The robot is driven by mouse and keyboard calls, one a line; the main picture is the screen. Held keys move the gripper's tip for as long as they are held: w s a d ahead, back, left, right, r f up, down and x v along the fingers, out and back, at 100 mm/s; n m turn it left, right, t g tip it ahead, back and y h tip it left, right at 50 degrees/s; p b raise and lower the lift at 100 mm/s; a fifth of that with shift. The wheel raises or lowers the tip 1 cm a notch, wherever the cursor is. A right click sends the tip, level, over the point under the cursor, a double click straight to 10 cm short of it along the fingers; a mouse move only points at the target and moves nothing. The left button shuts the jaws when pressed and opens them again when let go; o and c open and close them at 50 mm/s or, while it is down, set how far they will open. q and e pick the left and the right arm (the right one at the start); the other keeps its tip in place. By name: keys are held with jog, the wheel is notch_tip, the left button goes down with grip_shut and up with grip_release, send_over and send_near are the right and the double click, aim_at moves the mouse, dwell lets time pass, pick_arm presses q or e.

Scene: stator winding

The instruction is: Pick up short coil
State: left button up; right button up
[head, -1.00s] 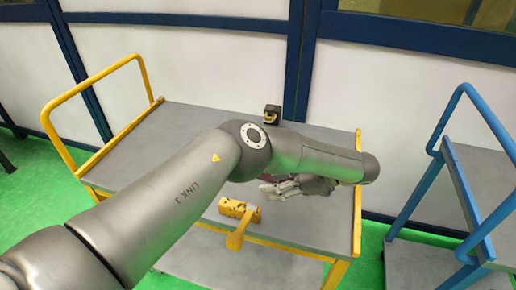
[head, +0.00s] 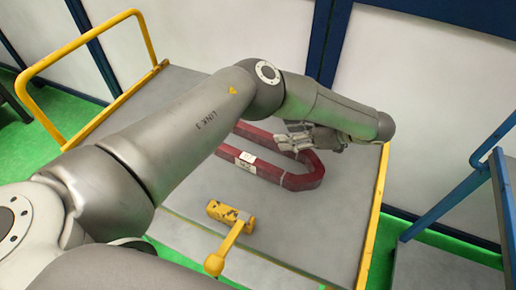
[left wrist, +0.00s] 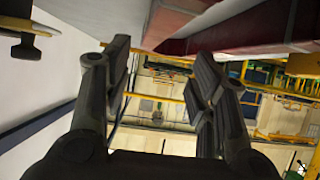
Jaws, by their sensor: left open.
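The short coil is a dark red U-shaped loop (head: 302,181) with a white label, lying flat on the grey cart top. My forearm crosses above it and hides its far left part. My left gripper (head: 296,141) is over the coil near its rounded right end, with open fingers. I cannot tell from the head view whether they touch it. In the left wrist view the two fingers of my left gripper (left wrist: 162,80) are spread with nothing between them. A red length of the coil (left wrist: 245,30) runs beyond the right finger, at the upper right. My right gripper is not in view.
A yellow hammer-like tool (head: 230,222) lies on the cart top (head: 295,225), in front of the coil. The cart has a yellow handle (head: 82,38) at left and a yellow right edge. A blue-framed cart (head: 450,200) stands at right.

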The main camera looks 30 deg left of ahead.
aim_at(264, 134)
pick_arm(q)
jog(key=shift+a+f, duration=0.35)
jog(key=shift+a, duration=0.3)
jog(key=shift+a+f+b, duration=0.3)
jog(key=shift+a+f, duration=0.1)
jog(key=shift+a, duration=0.05)
jog(key=x, duration=0.1)
jog(key=b+x, duration=0.2)
jog(key=x, duration=0.1)
jog(key=shift+w+f, duration=0.2)
jog(key=shift+w, duration=0.1)
jog(key=shift+a, duration=0.25)
jog(key=shift+c, duration=0.5)
grip_shut()
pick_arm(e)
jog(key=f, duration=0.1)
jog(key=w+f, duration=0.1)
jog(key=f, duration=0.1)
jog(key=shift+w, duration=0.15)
pick_arm(q)
jog(key=shift+r, duration=0.1)
